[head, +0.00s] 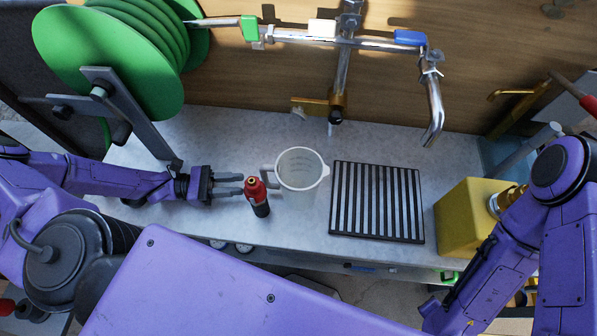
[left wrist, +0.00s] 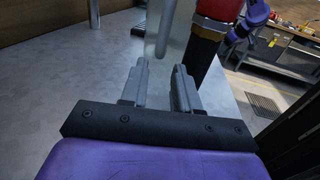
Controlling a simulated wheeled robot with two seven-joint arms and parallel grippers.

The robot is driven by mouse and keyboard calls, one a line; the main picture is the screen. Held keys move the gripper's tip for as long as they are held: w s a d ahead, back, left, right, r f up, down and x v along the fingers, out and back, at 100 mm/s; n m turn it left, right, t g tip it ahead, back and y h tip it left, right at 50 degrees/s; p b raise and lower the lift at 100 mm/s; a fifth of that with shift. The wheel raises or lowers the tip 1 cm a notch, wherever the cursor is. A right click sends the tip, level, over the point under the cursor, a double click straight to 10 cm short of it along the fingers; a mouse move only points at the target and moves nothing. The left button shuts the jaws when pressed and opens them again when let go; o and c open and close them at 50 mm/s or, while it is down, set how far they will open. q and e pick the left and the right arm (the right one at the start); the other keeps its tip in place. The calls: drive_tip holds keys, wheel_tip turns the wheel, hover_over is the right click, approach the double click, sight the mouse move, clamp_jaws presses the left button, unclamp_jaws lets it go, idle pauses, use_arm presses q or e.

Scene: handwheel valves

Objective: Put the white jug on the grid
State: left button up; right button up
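The white jug (head: 301,172) stands upright on the grey worktop, its handle on its left side. The black slatted grid (head: 376,202) lies flat just right of the jug. My left gripper (head: 241,184) is open and empty, left of the jug and pointing at its handle. In the left wrist view, the jug's handle (left wrist: 166,32) is just beyond the open fingertips (left wrist: 160,65). A red and black bottle-like object (head: 257,197) stands very close to the fingertips and partly in front of the handle side. My right gripper is out of sight.
The red and black object also shows right of the fingers in the left wrist view (left wrist: 207,38). A yellow box (head: 466,218) stands right of the grid. Metal pipes with a tap (head: 434,110) overhang the back. A green reel (head: 110,60) stands back left.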

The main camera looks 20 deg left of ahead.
use_arm(q)
drive_tip(key=b+x, duration=0.2)
drive_tip(key=x, duration=0.5)
drive_tip(key=shift+r, duration=0.2)
clamp_jaws()
drive_tip(key=shift+r, duration=0.2)
